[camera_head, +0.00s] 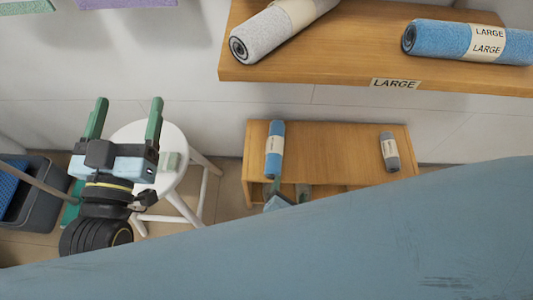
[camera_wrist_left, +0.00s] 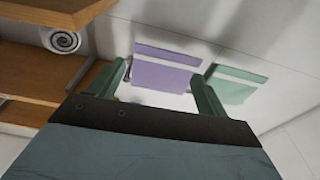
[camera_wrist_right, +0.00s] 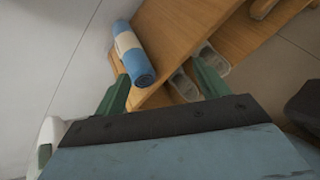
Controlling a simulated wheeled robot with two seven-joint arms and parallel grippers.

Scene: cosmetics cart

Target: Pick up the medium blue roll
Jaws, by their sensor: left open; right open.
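A blue roll with a pale label band (camera_head: 275,150) lies on the left part of the low wooden bench (camera_head: 335,150). Its label is too small to read. It also shows in the right wrist view (camera_wrist_right: 126,42), lying along the bench edge beyond the left finger. My right gripper (camera_head: 290,190) is at the bench's front edge, just below the blue roll, partly hidden by my arm. It is open and empty, apart from the roll. My left gripper (camera_head: 125,120) is open and empty in front of the white stool.
A higher shelf marked LARGE (camera_head: 350,50) carries a grey roll (camera_head: 275,35) and a large blue roll (camera_head: 445,40). A small grey roll (camera_head: 389,152) lies on the bench's right. A white stool (camera_head: 180,130) and a dark bin (camera_head: 30,190) stand left. Purple (camera_wrist_left: 162,75) and green (camera_wrist_left: 235,88) towels hang on the wall.

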